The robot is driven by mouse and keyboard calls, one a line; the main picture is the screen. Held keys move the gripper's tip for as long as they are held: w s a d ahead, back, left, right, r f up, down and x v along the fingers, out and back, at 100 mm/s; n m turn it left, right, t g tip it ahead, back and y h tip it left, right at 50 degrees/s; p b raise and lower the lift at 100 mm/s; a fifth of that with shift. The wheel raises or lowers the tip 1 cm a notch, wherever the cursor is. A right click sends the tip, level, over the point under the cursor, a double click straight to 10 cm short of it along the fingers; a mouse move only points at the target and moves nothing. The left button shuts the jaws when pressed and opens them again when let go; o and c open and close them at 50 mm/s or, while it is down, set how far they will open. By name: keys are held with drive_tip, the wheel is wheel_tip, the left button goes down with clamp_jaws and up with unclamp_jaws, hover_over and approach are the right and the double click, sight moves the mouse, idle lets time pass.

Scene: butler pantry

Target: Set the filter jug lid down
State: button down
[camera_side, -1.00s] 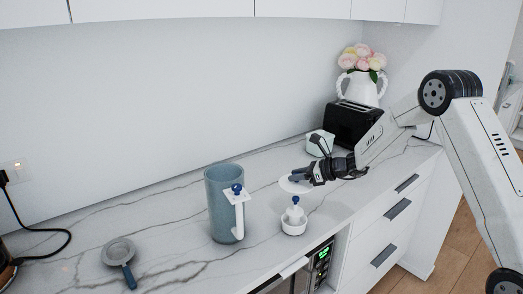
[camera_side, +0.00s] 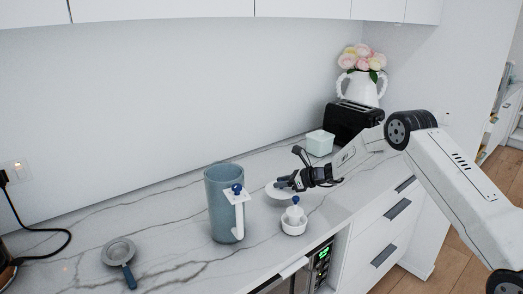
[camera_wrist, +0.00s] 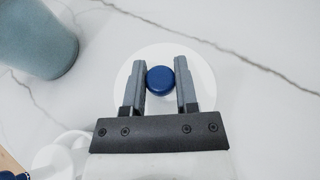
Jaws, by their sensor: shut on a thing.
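The filter jug lid (camera_side: 271,191) is a flat white disc with a blue knob. In the wrist view the lid (camera_wrist: 160,52) shows its knob (camera_wrist: 160,80) between my two fingers. My gripper (camera_side: 284,184) is shut on the knob, with the disc below the fingers. The lid is low over the counter, and I cannot tell whether it touches.
A small white pot (camera_side: 293,226) with a blue knob stands just in front of my gripper. A strainer (camera_side: 118,252) lies at the left. A pale green box (camera_side: 320,144), a black toaster (camera_side: 352,122) and a flower vase (camera_side: 361,90) stand behind. The left counter (camera_side: 165,225) is mostly bare.

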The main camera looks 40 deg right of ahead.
sight(289, 189)
drive_tip(key=shift+w+f, duration=0.25)
drive_tip(key=shift+f, duration=1.6)
drive_tip(key=shift+f, duration=0.1)
drive_tip(key=shift+c, duration=1.9)
unclamp_jaws()
drive_tip(key=shift+s+d+r, duration=0.35)
drive_tip(key=shift+s, duration=0.1)
drive_tip(key=v, duration=1)
drive_tip(key=shift+s+d+r, duration=0.15)
drive_tip(key=shift+s+r, duration=0.05)
drive_tip(key=shift+s, duration=0.15)
